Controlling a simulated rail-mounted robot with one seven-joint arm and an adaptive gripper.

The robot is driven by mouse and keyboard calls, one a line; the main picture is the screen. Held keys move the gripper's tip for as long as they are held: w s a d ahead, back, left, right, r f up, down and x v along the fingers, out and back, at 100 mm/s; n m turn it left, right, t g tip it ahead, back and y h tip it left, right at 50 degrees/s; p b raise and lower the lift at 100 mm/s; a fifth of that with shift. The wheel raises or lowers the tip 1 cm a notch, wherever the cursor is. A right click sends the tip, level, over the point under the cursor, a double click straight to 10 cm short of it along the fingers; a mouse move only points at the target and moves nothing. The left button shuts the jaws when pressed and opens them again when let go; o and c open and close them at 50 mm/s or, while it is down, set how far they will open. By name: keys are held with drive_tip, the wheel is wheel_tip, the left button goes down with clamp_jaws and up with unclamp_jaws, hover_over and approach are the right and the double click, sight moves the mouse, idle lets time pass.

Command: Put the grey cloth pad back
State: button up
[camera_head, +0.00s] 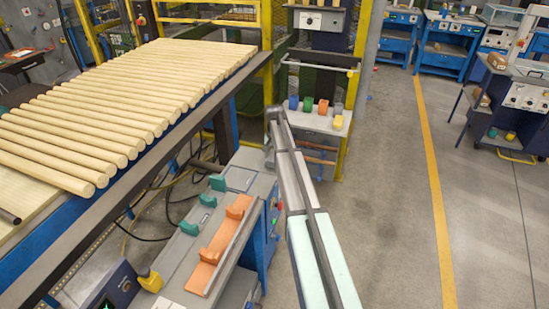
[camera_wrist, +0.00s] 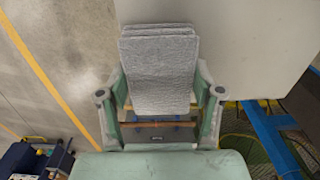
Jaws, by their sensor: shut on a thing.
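The grey cloth pad (camera_wrist: 158,72) shows in the wrist view as a layered, rough-textured grey block. My gripper (camera_wrist: 160,92) is shut on it, with one green-grey finger on each side. The pad's far end reaches past the fingers. A pale grey flat surface (camera_wrist: 235,45) lies beyond and to the right of the pad; I cannot tell whether the pad touches it. In the head view my arm reaches forward to the small shelf (camera_head: 312,119), and I cannot make out the pad or my gripper's fingers there.
The shelf holds small blue, green, orange and yellow pieces (camera_head: 323,107) and a grey one. A bench with green and orange fixtures (camera_head: 222,240) stands left of my arm. Wooden rods (camera_head: 130,90) fill the rack at left.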

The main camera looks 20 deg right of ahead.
drive_tip(key=shift+f, duration=0.45)
drive_tip(key=shift+f, duration=0.1)
drive_tip(key=o, duration=1.1)
wheel_tip(320, 180, up, 12)
drive_tip(key=b, duration=0.3)
